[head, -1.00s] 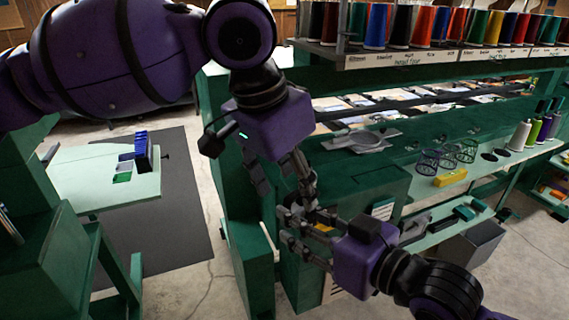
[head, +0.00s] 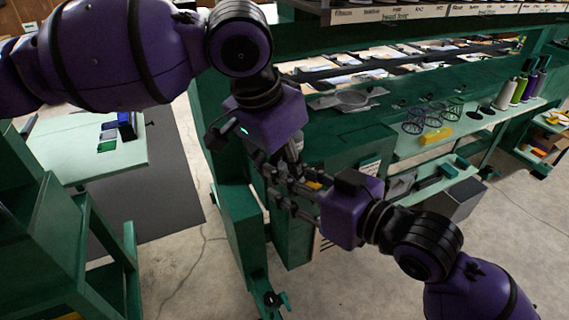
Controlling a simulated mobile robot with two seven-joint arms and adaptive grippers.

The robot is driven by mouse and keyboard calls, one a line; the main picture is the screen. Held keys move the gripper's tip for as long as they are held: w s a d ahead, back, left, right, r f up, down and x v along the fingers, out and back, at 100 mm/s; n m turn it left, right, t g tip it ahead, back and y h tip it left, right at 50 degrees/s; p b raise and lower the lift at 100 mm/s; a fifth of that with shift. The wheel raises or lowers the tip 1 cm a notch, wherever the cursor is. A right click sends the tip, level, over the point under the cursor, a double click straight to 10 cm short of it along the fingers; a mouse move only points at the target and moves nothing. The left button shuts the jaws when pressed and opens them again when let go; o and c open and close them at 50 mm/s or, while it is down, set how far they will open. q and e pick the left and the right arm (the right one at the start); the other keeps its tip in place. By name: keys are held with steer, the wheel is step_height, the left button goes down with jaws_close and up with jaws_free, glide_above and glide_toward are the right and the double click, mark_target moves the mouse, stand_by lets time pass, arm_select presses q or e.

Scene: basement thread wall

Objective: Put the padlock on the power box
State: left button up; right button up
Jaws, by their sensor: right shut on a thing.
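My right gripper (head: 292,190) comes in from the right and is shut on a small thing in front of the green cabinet. A small yellow patch (head: 314,185) shows among its fingers; it may be the padlock, but its shape is mostly hidden. My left gripper (head: 283,172) points down from above, with its fingers close to or overlapping those of the right one. I cannot tell whether it is open or shut. The power box cannot be made out clearly; the two grippers cover the front of the green cabinet (head: 292,240) there.
A green bench (head: 465,130) on the right carries wire cups (head: 436,115), a yellow block (head: 437,136) and thread spools (head: 518,88). A grey bin (head: 462,198) stands below. A pale table (head: 85,165) is at the left. Bare floor (head: 400,285) lies in front.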

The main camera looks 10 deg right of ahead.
arm_select(q)
steer(key=c, duration=0.5)
steer(key=shift+c, duration=0.6)
arm_select(e)
steer(key=o, duration=1.4)
steer(key=shift+c, duration=0.2)
